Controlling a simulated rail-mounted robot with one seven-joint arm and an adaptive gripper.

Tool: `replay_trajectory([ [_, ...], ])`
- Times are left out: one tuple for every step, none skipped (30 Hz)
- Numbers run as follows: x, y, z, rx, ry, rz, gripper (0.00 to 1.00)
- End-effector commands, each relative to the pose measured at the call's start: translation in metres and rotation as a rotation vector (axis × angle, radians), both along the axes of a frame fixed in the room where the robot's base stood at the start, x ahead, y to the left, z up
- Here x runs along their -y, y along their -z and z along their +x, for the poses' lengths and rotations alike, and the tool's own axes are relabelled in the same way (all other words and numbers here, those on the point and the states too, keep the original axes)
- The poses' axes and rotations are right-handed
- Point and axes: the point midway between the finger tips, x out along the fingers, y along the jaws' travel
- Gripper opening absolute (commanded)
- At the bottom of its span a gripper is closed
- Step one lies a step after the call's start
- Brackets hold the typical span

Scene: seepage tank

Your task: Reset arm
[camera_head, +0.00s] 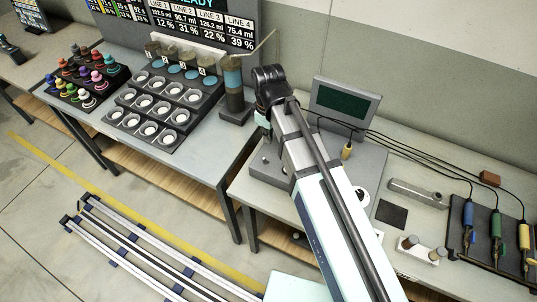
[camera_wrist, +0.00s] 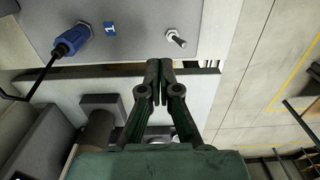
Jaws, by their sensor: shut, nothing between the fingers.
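My gripper (camera_wrist: 158,64) shows in the wrist view as two dark green fingers with their tips together and nothing between them. It is in front of a grey panel (camera_wrist: 140,38) and appears apart from it, though the gap is hard to judge. The panel carries a blue connector (camera_wrist: 72,42) with a black cable, a blue label "1" (camera_wrist: 110,29) and a metal toggle switch (camera_wrist: 177,40). In the head view my arm reaches up over the right bench (camera_head: 240,186); the fingers cannot be made out there.
In the head view a dark-screened instrument (camera_head: 342,105) stands behind my arm. Cabled blue, green and yellow probes (camera_head: 468,215) are at the right. A stepped rack of cups (camera_head: 150,128) and coloured-capped bottles (camera_head: 82,75) stand left. Rails (camera_head: 150,255) lie on the floor.

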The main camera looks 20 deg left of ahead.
Motion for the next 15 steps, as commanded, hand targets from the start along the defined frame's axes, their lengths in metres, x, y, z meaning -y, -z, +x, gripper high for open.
replay_trajectory([
  [0.0,0.0,0.0,0.0,0.0,0.0,0.0],
  [0.0,0.0,0.0,0.0,0.0,0.0,0.0],
  [0.0,0.001,0.0,0.0,0.0,0.0,0.0],
  [0.0,0.001,0.0,0.0,0.0,0.0,0.0],
  [0.0,0.001,0.0,0.0,0.0,0.0,0.0],
  [0.0,0.003,0.0,0.0,0.0,0.0,0.0],
  [0.0,0.004,0.0,0.0,0.0,0.0,0.0],
  [0.0,0.005,0.0,0.0,0.0,0.0,0.0],
  [0.0,0.008,0.0,0.0,0.0,0.0,0.0],
  [0.0,0.01,-0.001,0.0,0.0,0.0,0.0],
  [0.0,0.013,-0.001,0.0,0.0,0.0,0.0],
  [0.0,0.017,-0.001,0.0,0.0,0.0,0.0],
  [0.0,0.02,-0.001,0.0,0.0,0.0,0.0],
  [0.0,0.023,-0.002,0.0,0.0,0.0,0.0],
  [0.0,0.028,-0.002,0.0,0.0,0.0,0.0],
])
